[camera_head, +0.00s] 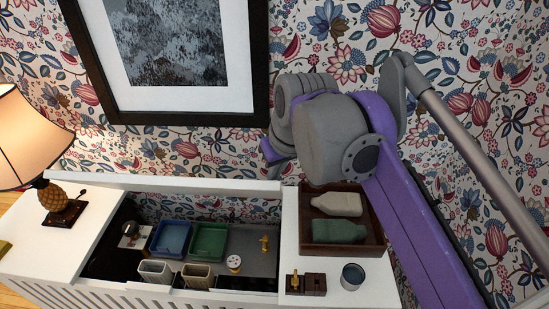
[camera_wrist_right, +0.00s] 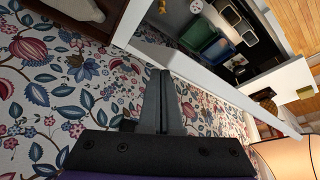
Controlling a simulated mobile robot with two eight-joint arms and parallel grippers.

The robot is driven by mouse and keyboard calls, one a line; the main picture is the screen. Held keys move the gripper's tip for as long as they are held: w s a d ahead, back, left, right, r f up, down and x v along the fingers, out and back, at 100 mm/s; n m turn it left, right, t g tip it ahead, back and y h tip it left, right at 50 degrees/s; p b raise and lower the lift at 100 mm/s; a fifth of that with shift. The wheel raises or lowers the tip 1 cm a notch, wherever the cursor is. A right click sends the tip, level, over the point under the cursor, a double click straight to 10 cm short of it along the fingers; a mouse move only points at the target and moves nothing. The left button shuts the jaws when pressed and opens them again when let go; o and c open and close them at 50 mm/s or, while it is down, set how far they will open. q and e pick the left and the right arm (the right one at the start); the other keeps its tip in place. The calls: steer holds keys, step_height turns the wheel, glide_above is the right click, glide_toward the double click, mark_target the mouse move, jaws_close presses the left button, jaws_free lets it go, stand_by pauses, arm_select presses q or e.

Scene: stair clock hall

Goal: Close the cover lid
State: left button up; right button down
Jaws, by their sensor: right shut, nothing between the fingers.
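The cover lid (camera_head: 160,186) is the white panel standing raised along the back of the white cabinet's opening, seen nearly edge-on. In the right wrist view its long white edge (camera_wrist_right: 215,90) runs diagonally. My right gripper (camera_wrist_right: 161,75) is shut and empty, its fingertips close to that edge on the wallpaper side. I cannot tell whether they touch it. In the head view my right arm's grey joint and purple links hide most of this gripper. My left gripper is not in view.
The open compartment holds a blue tray (camera_head: 171,239), a green tray (camera_head: 209,242) and small containers. A brown tray (camera_head: 313,232) with two bottles, a dark cup (camera_head: 352,277) and a lamp (camera_head: 32,140) stand on the cabinet top. A framed picture (camera_head: 180,112) hangs on the wall behind.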

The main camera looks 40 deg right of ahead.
mark_target(275, 186)
steer(key=shift+f, duration=0.1)
steer(key=shift+s+a+f, duration=0.3)
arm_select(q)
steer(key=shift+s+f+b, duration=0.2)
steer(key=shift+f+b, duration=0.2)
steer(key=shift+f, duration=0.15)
arm_select(e)
steer(key=shift+s+a+f, duration=0.65)
steer(key=shift+s+a, duration=0.05)
steer(key=shift+s, duration=0.2)
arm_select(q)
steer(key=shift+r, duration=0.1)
arm_select(e)
steer(key=shift+r, duration=0.1)
step_height(275, 186, up, 4)
steer(key=p, duration=0.2)
steer(key=shift+w+p, duration=0.15)
steer(key=shift+p, duration=0.15)
step_height(275, 186, up, 3)
steer(key=shift+r+p, duration=0.15)
steer(key=shift+p, duration=0.75)
steer(key=shift+r, duration=0.35)
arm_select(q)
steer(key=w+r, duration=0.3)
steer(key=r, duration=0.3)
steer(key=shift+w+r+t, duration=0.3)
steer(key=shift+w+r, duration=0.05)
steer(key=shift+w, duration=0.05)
arm_select(e)
steer(key=shift+f, duration=0.1)
